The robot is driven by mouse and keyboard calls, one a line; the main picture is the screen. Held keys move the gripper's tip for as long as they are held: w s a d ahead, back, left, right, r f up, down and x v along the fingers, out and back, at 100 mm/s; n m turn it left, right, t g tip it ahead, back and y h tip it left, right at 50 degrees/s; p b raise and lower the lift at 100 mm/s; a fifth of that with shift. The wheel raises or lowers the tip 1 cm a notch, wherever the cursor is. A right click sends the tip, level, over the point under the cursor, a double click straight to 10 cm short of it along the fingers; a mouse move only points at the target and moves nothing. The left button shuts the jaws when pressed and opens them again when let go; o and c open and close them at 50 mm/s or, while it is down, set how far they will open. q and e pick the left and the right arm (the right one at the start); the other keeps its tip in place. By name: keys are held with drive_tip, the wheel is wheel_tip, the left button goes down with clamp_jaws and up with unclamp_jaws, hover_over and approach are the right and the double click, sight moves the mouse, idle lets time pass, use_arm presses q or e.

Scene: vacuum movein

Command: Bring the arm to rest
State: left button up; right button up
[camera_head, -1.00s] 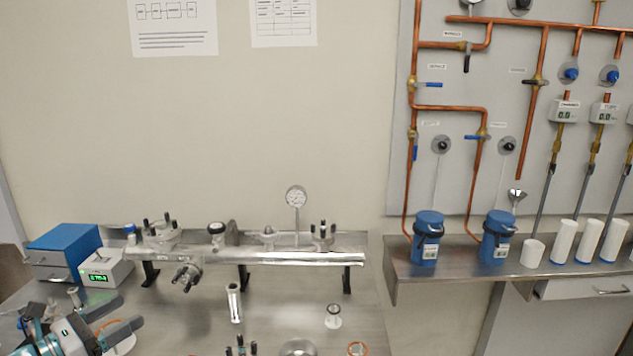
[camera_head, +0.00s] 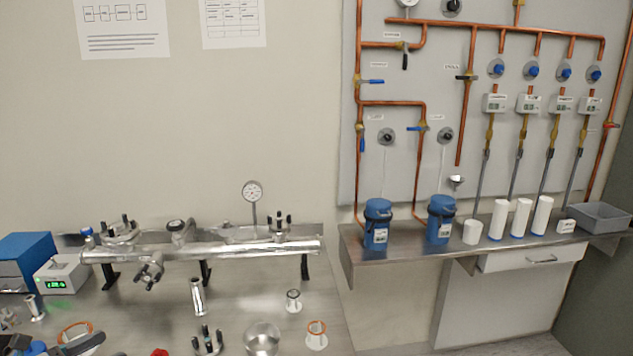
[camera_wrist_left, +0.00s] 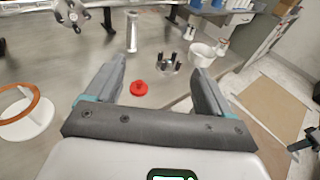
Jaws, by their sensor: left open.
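My left gripper (camera_wrist_left: 150,85) is open in the left wrist view, its two grey fingers apart with nothing held between them. Beyond the fingers, a red knob-like part (camera_wrist_left: 139,88) and a dark clamp (camera_wrist_left: 170,62) lie on the steel bench. In the head view only a piece of my left gripper (camera_head: 82,345) shows, at the bottom left edge. My right gripper is not in the head view.
The steel bench (camera_head: 130,310) holds a metal pipe manifold (camera_head: 215,248) with a gauge, a metal tube (camera_head: 197,297), a metal bowl (camera_head: 262,338) and orange rings. A shelf (camera_head: 400,262) with blue containers is at the right. A green-lit box (camera_head: 60,275) stands at the left.

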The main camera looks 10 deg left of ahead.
use_arm(q)
drive_tip(key=s+d+f+m+g+h, duration=0.25)
drive_tip(key=d+f+m+g, duration=0.55)
drive_tip(key=d+f, duration=1.05)
drive_tip(key=s+d+f+m+g+y, duration=0.2)
drive_tip(key=s+d+f+m, duration=0.4)
drive_tip(key=d+m, duration=0.3)
drive_tip(key=s+d+f+m+g+y, duration=0.2)
drive_tip(key=s+d+f+m+g, duration=0.2)
drive_tip(key=s+d+f+m, duration=0.3)
drive_tip(key=s+d+m, duration=0.1)
drive_tip(key=d+m, duration=0.2)
drive_tip(key=m, duration=0.2)
drive_tip(key=shift+s+d+m+g, duration=0.3)
drive_tip(key=shift+s, duration=0.1)
drive_tip(key=shift+w+y, duration=0.1)
drive_tip(key=shift+y, duration=0.15)
drive_tip(key=c, duration=0.7)
drive_tip(key=shift+a, duration=0.1)
drive_tip(key=shift+c, duration=0.2)
drive_tip(key=shift+a, duration=0.1)
